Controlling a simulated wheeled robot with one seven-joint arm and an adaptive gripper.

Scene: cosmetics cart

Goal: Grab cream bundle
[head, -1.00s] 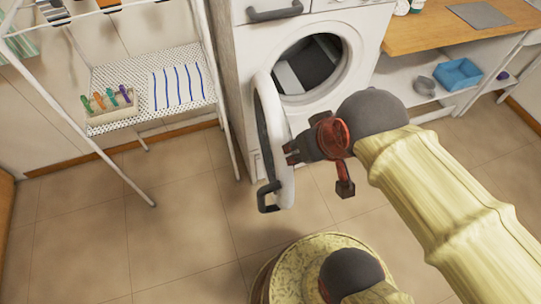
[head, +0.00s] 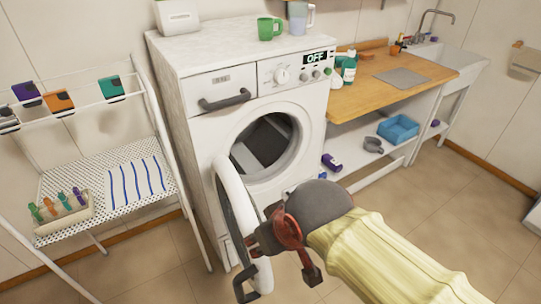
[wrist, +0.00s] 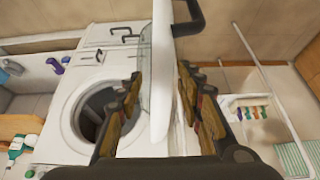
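No cream bundle can be made out in either view. My gripper (head: 258,245) is at the edge of the open round door (head: 232,205) of a white washing machine (head: 215,135). In the wrist view my gripper (wrist: 160,90) is open, with one finger on each side of the white door rim (wrist: 163,75). Gaps show between the fingers and the rim. The drum opening (head: 268,145) is dark, with a pale grey shape inside that I cannot identify.
A white rack (head: 98,172) at left holds a striped cloth (head: 135,182) and a tray of small coloured items (head: 62,215). A wooden counter (head: 375,95) and a blue bin (head: 398,128) are at right. Tiled floor is open at lower right.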

